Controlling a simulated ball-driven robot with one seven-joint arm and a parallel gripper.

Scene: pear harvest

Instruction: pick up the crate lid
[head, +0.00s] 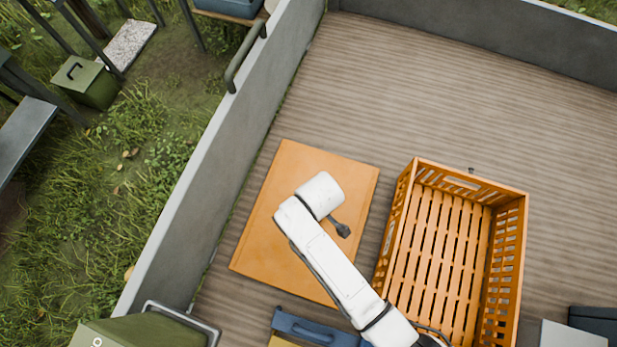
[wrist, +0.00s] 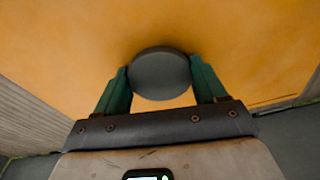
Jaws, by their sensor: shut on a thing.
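The crate lid (head: 265,220) is a flat orange panel left of the open crate in the head view, over the ribbed floor. I cannot tell whether it rests on the floor or is slightly raised. In the wrist view the lid (wrist: 60,50) fills most of the picture, with a round dark grey knob (wrist: 160,76) on it. My gripper (wrist: 160,80) has its green fingers shut on either side of this knob. In the head view my white arm covers part of the lid and hides the fingers and knob.
An empty orange slatted crate (head: 445,240) stands just right of the lid. A grey wall (head: 215,175) runs along the left, with grass beyond it. A blue-handled box (head: 310,330) is near the bottom edge. The floor (head: 450,90) behind is clear.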

